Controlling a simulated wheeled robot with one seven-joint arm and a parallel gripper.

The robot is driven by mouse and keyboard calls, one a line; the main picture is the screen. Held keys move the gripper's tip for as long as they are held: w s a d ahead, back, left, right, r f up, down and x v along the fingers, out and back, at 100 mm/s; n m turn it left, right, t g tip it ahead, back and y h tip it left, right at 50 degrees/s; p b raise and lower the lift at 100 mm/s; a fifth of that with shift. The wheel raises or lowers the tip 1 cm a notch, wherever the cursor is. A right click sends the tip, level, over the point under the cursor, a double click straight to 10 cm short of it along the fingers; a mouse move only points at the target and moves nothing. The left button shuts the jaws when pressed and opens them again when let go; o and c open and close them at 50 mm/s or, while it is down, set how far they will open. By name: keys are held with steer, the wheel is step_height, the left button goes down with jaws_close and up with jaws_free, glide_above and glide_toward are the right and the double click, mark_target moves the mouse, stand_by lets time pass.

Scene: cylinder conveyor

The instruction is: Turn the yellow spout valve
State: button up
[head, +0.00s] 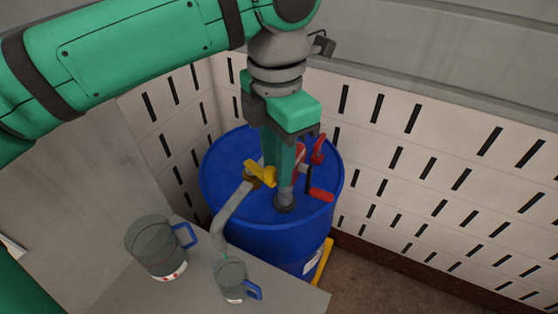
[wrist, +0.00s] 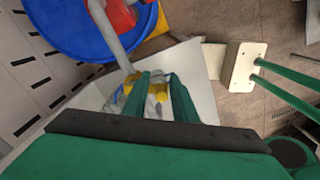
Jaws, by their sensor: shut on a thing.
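The yellow spout valve (head: 260,173) sits on the grey spout pipe (head: 235,208), on top of the blue barrel (head: 222,165). In the wrist view the valve (wrist: 158,96) shows between and behind my green fingers. My gripper (head: 273,160) points down from above and is shut on the valve; the fingers partly hide it. The spout slopes down toward a small clear jug (head: 229,278) with a blue handle on the grey table (head: 185,297). Whether liquid is flowing is hard to tell.
A larger clear jug (head: 150,247) with a blue handle stands left of the small one. A red crank handle (head: 320,195) stands close right of my gripper. Slotted pale wall panels (head: 430,165) enclose the barrel behind. Brown floor (head: 360,280) is open at right.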

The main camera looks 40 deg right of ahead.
steer(key=shift+o, duration=0.2)
steer(key=shift+w+a, duration=0.1)
steer(key=shift+w, duration=0.05)
steer(key=shift+a, duration=0.6)
jaws_close()
steer(key=shift+a, duration=0.1)
